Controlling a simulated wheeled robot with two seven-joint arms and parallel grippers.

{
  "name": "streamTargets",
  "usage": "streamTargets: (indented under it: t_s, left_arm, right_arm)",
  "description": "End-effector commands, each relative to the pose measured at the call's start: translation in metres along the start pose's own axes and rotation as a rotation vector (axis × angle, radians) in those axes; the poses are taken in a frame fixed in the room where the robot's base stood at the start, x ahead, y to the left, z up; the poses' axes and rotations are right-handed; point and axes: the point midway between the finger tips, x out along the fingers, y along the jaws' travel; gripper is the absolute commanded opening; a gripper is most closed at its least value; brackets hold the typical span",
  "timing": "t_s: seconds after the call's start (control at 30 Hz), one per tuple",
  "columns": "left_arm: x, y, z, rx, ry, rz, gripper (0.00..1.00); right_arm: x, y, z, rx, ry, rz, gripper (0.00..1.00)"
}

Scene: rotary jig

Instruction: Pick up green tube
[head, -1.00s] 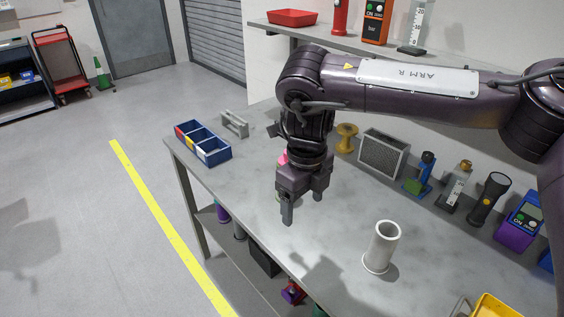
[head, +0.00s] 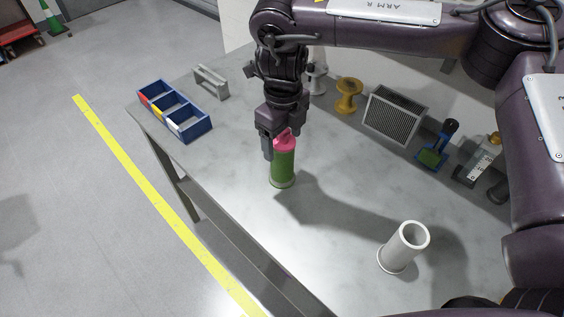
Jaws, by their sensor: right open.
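My right gripper (head: 280,148) points down from above, just behind the tube's top. One finger shows at the left of the pink cap; the tube hides part of the gripper. The jaws are open, and I cannot tell whether the tube lies between them. My left gripper is not in view.
A white hollow cylinder (head: 403,248) stands at the right front of the table (head: 330,230). A blue divided tray (head: 175,110), a grey handle-like bracket (head: 210,82), a yellow spool (head: 348,95) and a grilled box (head: 393,113) stand farther back. The table's left edge is near the tube.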

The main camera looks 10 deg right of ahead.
Motion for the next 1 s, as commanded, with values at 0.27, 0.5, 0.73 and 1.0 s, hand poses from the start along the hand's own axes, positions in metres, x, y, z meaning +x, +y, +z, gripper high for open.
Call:
streamTargets:
  t_s: [0.27, 0.5, 0.73, 1.0]
  left_arm:
    - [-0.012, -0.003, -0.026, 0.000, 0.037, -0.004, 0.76]
    - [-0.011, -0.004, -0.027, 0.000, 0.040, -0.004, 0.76]
    - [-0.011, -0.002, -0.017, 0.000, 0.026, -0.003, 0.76]
    - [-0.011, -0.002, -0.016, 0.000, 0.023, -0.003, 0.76]
  right_arm:
    - [0.031, -0.001, 0.002, -0.001, 0.002, -0.001, 0.74]
    - [0.032, -0.001, 0.002, -0.001, 0.001, -0.001, 0.71]
    - [0.032, -0.001, 0.002, -0.001, 0.000, -0.001, 0.41]
    - [0.031, -0.001, 0.002, -0.001, 0.000, -0.001, 0.08]
